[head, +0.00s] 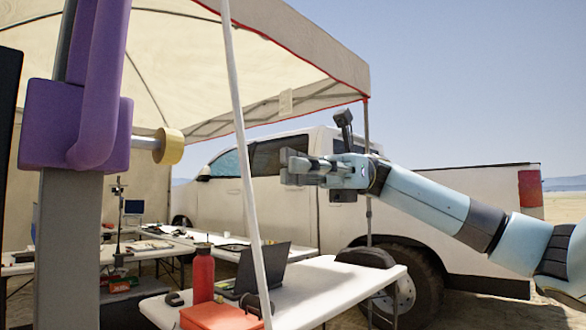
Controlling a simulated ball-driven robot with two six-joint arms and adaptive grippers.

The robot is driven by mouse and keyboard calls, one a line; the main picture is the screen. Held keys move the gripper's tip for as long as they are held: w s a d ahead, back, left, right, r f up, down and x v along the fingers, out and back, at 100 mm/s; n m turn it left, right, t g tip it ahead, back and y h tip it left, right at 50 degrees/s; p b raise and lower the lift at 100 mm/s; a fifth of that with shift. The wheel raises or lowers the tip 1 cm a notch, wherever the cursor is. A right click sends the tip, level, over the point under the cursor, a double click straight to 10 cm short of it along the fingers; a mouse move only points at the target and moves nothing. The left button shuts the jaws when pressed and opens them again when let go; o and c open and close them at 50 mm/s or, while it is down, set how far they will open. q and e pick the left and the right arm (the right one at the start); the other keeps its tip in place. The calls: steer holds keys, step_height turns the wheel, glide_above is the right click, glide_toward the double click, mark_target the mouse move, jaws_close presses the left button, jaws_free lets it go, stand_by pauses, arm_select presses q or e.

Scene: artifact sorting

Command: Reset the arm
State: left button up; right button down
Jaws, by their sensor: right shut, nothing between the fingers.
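My right arm comes in from the right edge of the head view and reaches level to the left. Its gripper (296,168) is shut and empty, with its fingers pointing left. It is in the air above the white table (345,287), in front of the pickup truck, and touches nothing. My left gripper does not show in this view.
The near table holds a red bottle (203,275), an orange box (221,317) and a dark laptop (264,268). A slanted white tent pole (241,130) stands left of the gripper. A white pickup truck (455,200) is behind. More tables stand at left.

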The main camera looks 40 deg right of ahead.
steer(key=shift+w, duration=0.1)
stand_by(0.3)
